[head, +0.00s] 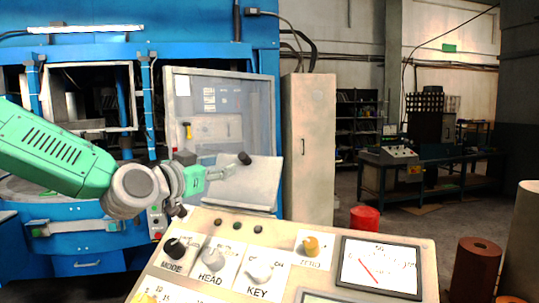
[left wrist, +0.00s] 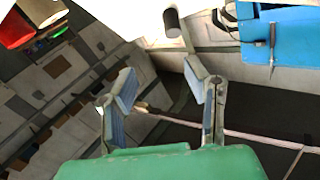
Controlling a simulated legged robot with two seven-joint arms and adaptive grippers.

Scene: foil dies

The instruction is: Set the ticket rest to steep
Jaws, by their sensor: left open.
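A pale tilted plate, which looks like the ticket rest (head: 250,185), stands behind the control panel (head: 215,228) in the head view. A dark cylindrical knob (head: 244,158) shows at its upper left edge. My left gripper (head: 222,172) is open and empty, just left of the knob, with its fingers toward it. In the left wrist view, the gap between the open fingers (left wrist: 163,82) is clear, and a dark knob (left wrist: 171,22) shows beyond the fingertips, apart from them. My right gripper is not in view.
A blue machine (head: 205,55) stands behind my left arm. A red container (head: 365,217) is beyond the panel.

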